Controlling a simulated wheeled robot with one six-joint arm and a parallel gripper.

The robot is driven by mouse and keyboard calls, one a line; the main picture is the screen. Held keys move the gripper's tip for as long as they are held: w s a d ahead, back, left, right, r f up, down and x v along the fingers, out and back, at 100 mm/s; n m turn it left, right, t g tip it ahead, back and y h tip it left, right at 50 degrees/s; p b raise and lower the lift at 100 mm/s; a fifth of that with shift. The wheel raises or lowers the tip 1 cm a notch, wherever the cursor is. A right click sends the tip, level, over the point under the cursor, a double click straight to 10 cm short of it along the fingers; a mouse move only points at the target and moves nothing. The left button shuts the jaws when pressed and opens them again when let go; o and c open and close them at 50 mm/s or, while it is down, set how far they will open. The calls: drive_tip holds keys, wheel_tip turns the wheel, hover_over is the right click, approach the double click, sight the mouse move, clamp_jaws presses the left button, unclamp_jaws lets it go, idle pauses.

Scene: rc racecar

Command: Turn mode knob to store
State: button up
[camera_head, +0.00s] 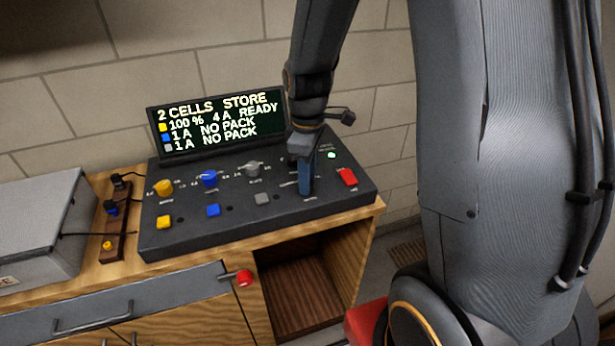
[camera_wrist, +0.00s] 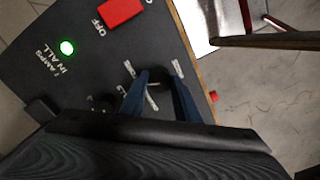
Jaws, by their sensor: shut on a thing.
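The black charger panel (camera_head: 255,222) stands on the wooden bench. Its screen (camera_head: 220,122) reads "2 CELLS STORE", with 100 % 4 A READY on the yellow line and NO PACK on the blue and grey lines. My gripper (camera_head: 306,190) reaches down to the panel's right part, left of the red switch (camera_head: 346,177). In the wrist view its two blue fingers (camera_wrist: 159,84) straddle the mode knob's place, between white label marks. The gripper is shut on the mode knob, which the fingers mostly hide, so its pointing direction cannot be told.
Yellow (camera_head: 163,188), blue (camera_head: 209,180) and grey (camera_head: 253,170) knobs stand to the left, with matching buttons below. A green lamp (camera_head: 331,155) glows near the red switch. A grey box (camera_head: 40,225) and a wooden strip with plugs (camera_head: 115,225) lie left of the panel.

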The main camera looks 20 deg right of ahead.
drive_tip(key=o, duration=1.1)
drive_tip(key=shift+c, duration=0.2)
drive_tip(key=shift+r, duration=0.15)
drive_tip(key=shift+r+b, duration=0.9)
drive_tip(key=shift+r, duration=2.9)
drive_tip(key=s+f+m+t+b, duration=0.1)
drive_tip(key=s+f+m+b, duration=0.1)
drive_tip(key=s+f+m, duration=0.4)
drive_tip(key=s+m, duration=0.3)
drive_tip(key=m, duration=0.1)
drive_tip(key=shift+s+m, duration=0.35)
drive_tip(key=shift+m, duration=0.05)
